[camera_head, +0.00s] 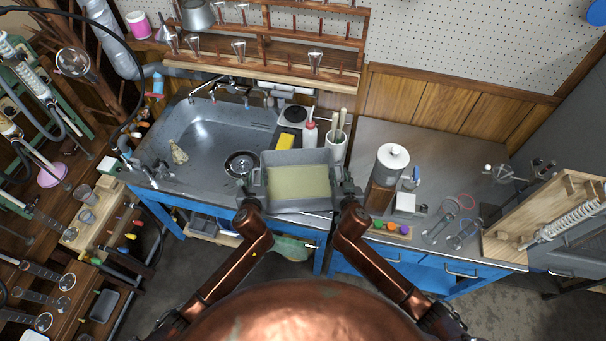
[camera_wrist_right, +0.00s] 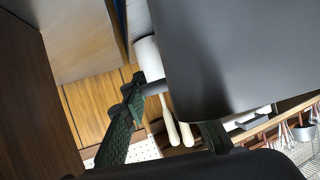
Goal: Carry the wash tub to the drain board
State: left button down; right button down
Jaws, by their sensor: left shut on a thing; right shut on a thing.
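The wash tub (camera_head: 270,160) is a grey rectangular tub with pale yellowish liquid in it, in the middle of the head view. It is in front of the sink's right part and looks level. My left gripper (camera_head: 252,188) is shut on its left side and my right gripper (camera_head: 346,187) is shut on its right side. In the right wrist view the tub's grey wall (camera_wrist_right: 235,60) fills the upper right, beside the right gripper's green fingers (camera_wrist_right: 172,132). The drain board is not clearly distinguishable; the tub hides part of the steel top. I cannot tell whether the tub touches it.
A yellow sponge (camera_head: 286,141), a wash bottle (camera_head: 310,133) and a white pot of brushes (camera_head: 335,150) stand close behind the tub. A white-topped canister (camera_head: 392,158) stands to the right.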

pick_arm(q)
jog(key=c, duration=1.9)
grip_release()
jog(key=shift+a, duration=0.35)
pick_arm(e)
jog(key=c, duration=1.9)
grip_release()
jog(key=shift+d+f, duration=0.15)
jog(key=shift+d, duration=0.15)
pick_arm(q)
jog(key=o, duration=0.3)
jog(key=shift+d, duration=0.15)
pick_arm(e)
jog(key=o, duration=0.3)
jog(key=shift+a, duration=0.1)
pick_arm(q)
jog(key=shift+o, duration=0.3)
jog(key=shift+d, duration=0.1)
pick_arm(e)
jog(key=shift+o, duration=0.3)
jog(key=shift+a, duration=0.1)
pick_arm(q)
jog(key=shift+s, duration=0.1)
